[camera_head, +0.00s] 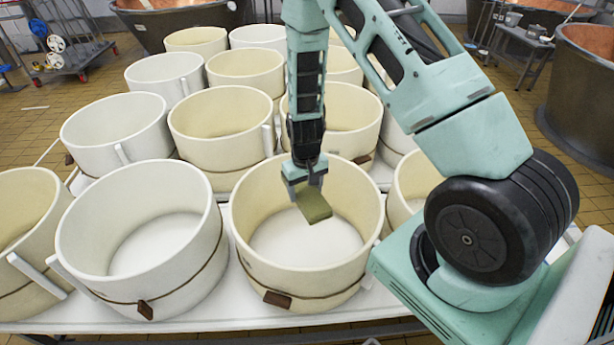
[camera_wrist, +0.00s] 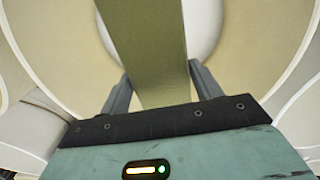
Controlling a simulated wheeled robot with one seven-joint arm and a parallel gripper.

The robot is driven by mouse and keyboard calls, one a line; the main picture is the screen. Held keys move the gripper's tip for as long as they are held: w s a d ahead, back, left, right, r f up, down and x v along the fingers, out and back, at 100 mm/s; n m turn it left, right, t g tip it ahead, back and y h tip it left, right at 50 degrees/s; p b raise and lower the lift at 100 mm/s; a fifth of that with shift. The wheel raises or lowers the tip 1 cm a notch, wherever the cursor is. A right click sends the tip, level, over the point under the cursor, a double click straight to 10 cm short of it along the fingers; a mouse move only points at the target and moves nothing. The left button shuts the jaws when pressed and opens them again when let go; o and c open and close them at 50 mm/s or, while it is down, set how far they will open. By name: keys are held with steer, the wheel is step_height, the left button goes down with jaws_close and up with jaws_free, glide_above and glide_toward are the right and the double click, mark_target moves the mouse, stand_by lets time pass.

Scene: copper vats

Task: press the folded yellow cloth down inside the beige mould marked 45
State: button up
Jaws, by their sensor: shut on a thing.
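The folded cloth (camera_head: 314,205) looks olive-yellow and hangs flat and tilted from my gripper (camera_head: 306,185). In the wrist view the cloth (camera_wrist: 148,45) is a long strip between the two fingers of my gripper (camera_wrist: 158,85). My gripper is shut on the cloth's upper end. Both are over the opening of a round beige mould (camera_head: 250,262) at the front middle. The cloth's lower end is inside the rim as seen from the head; whether it touches the white floor I cannot tell. No number 45 is readable on the mould.
A whiter mould (camera_head: 80,240) stands close on the left, and several more moulds fill the white table (camera_head: 200,318) behind and beside. The beige mould's wall surrounds my gripper. Copper vats (camera_head: 580,90) stand at the back right.

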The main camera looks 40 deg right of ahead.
steer(key=r, duration=0.2)
steer(key=shift+w+d+r+m, duration=0.3)
steer(key=shift+w+d, duration=0.05)
steer(key=shift+d, duration=0.05)
steer(key=b, duration=2.2)
glide_above(307, 252)
step_height(307, 252, down, 31)
steer(key=shift+w, duration=0.15)
steer(key=shift+f+b, duration=0.75)
steer(key=shift+f, duration=0.3)
stand_by(1.6)
steer(key=o, duration=1.2)
